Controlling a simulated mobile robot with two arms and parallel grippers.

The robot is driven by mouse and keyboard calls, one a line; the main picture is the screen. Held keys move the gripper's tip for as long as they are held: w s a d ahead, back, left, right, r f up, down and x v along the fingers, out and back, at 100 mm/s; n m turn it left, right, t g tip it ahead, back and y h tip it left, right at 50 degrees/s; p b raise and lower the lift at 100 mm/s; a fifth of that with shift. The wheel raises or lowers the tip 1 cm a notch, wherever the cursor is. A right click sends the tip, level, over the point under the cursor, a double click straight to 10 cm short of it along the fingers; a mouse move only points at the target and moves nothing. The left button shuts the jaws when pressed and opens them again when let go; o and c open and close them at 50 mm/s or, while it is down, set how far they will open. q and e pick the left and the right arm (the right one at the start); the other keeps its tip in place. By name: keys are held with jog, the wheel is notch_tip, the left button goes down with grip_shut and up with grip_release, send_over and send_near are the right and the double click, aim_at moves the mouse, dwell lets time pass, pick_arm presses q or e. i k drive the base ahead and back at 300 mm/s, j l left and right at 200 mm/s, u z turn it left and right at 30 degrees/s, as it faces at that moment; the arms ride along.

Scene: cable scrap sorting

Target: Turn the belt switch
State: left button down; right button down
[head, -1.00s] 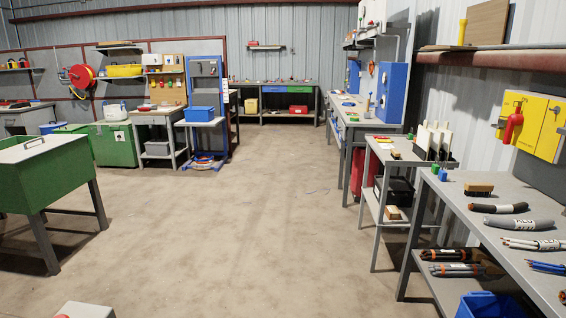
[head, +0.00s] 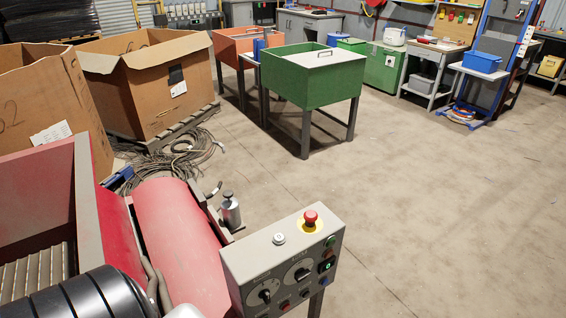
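A grey control box (head: 240,262) stands in the lower middle of the head view, beside a red machine. Its sloping front has two rotary switches with dark round dials: a left one (head: 264,296) and a right one (head: 302,273). The labels above them are too small to read, so I cannot tell which is the belt switch. A red mushroom button (head: 310,216) on a yellow base and a white button (head: 279,238) sit on top. Small red, green and black buttons show on the front. Neither gripper is in view.
The red machine (head: 175,225) fills the lower left. A metal bottle (head: 230,211) stands behind the box. Cables (head: 185,152) lie on the floor by a cardboard box (head: 150,85). A green bin table (head: 313,80) stands behind. The floor at right is clear.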

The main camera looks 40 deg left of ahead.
aim_at(301, 275)
jog(key=u, duration=1.15)
